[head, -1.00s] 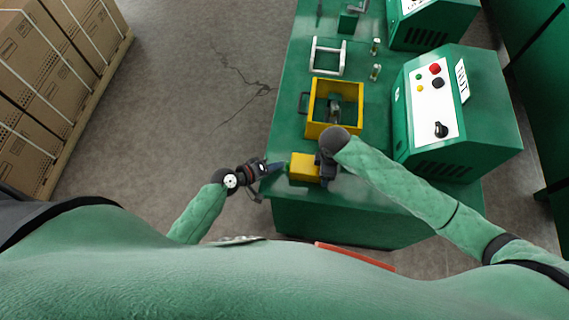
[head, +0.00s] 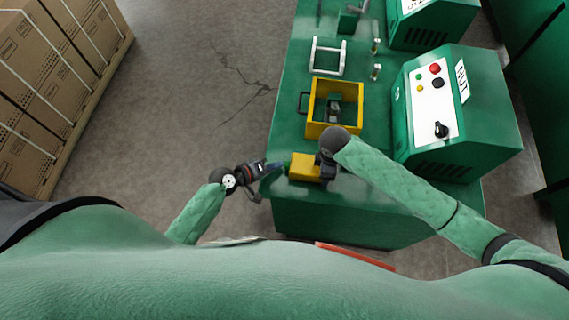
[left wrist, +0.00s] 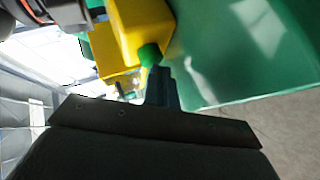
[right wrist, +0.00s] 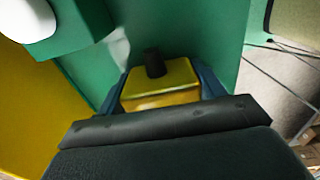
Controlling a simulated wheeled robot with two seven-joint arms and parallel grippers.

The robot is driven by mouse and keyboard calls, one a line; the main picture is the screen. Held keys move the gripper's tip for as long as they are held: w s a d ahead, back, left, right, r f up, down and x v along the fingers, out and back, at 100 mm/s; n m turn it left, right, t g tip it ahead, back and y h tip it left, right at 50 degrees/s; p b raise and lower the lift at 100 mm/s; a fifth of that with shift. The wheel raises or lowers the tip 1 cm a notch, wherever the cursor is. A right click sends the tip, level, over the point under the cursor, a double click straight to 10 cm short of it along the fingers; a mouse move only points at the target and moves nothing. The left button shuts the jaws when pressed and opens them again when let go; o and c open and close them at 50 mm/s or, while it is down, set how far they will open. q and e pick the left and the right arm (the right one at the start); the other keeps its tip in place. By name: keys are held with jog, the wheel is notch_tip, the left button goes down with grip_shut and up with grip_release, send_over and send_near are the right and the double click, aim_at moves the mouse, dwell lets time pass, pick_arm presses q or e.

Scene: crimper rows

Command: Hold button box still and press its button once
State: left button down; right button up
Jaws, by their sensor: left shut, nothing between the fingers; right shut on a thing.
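The yellow button box (head: 304,167) sits near the front left corner of the green table. Its green button (left wrist: 149,54) faces left, toward my left gripper. My right gripper (right wrist: 160,95) is shut on the button box, with a blue finger on either side; a short dark stub (right wrist: 154,62) stands on the box's face. My left gripper (head: 280,166) is shut and empty, its fingertips right at the green button. The left wrist view shows the tips (left wrist: 161,72) beside the button; I cannot tell whether they touch it.
A yellow open bin (head: 314,127) with dark parts inside stands behind the box. A white frame (head: 314,58) is farther back. A green control machine (head: 480,130) stands at the right. Open floor lies left of the green table (head: 287,118).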

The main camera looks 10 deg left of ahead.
pick_arm(q)
jog(key=shift+a, duration=0.65)
jog(key=shift+a, duration=2.5)
dwell(1.3)
pick_arm(e)
jog(key=o, duration=1.2)
jog(key=shift+c, duration=0.2)
